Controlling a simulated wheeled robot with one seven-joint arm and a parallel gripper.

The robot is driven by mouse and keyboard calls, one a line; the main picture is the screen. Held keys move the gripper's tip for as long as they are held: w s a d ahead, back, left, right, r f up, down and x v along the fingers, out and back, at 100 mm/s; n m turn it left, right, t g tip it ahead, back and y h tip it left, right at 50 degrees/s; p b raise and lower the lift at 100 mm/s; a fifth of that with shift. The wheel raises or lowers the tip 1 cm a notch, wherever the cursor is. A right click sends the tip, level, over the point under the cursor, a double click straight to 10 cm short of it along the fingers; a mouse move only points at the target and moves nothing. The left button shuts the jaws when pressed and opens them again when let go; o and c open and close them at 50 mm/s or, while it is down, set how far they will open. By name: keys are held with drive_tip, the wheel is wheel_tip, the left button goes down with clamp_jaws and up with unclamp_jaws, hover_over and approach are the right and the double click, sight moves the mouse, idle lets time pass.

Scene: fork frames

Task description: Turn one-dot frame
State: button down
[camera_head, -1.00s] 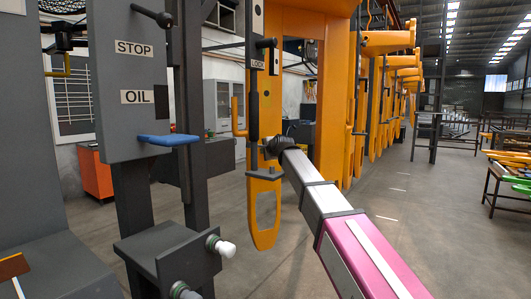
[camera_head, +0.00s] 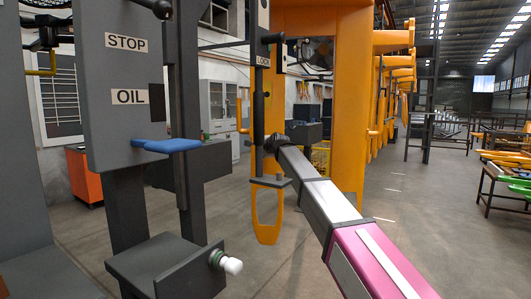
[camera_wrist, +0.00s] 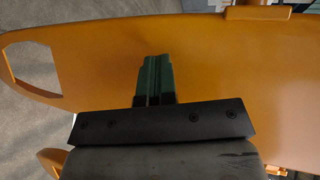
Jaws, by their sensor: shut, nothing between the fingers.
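The nearest orange fork frame (camera_head: 347,100) hangs upright past the grey station in the head view. A slotted orange end hangs low at its left side. In the wrist view, a broad orange plate (camera_wrist: 225,60) fills most of the picture, with a long opening at its left end. My gripper (camera_wrist: 153,58) shows there as green fingers, shut and empty, over the plate. I cannot tell whether they touch it. In the head view, my pink and white arm reaches up to the frame's left leg, and its fingers are not clear. No dot mark shows.
A grey panel (camera_head: 122,95) with STOP and OIL labels and a blue pad (camera_head: 167,145) stands at left. A grey box (camera_head: 165,265) with a white knob juts out below.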

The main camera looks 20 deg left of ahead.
drive_tip(key=w, duration=0.9)
idle(0.5)
drive_tip(key=s+d+r+n+g+h, duration=0.1)
drive_tip(key=s+d+r+n+h, duration=0.25)
drive_tip(key=s+d+n, duration=0.85)
drive_tip(key=s+d+r+n+g+h, duration=0.1)
drive_tip(key=d+r+n+h, duration=0.3)
drive_tip(key=d, duration=1.6)
drive_tip(key=s+d+r+n+g, duration=0.1)
drive_tip(key=s+d+r+n, duration=0.5)
drive_tip(key=d, duration=1)
drive_tip(key=w+d+x, duration=0.1)
drive_tip(key=x, duration=1.1)
drive_tip(key=shift+d+n, duration=0.3)
drive_tip(key=shift+d, duration=0.1)
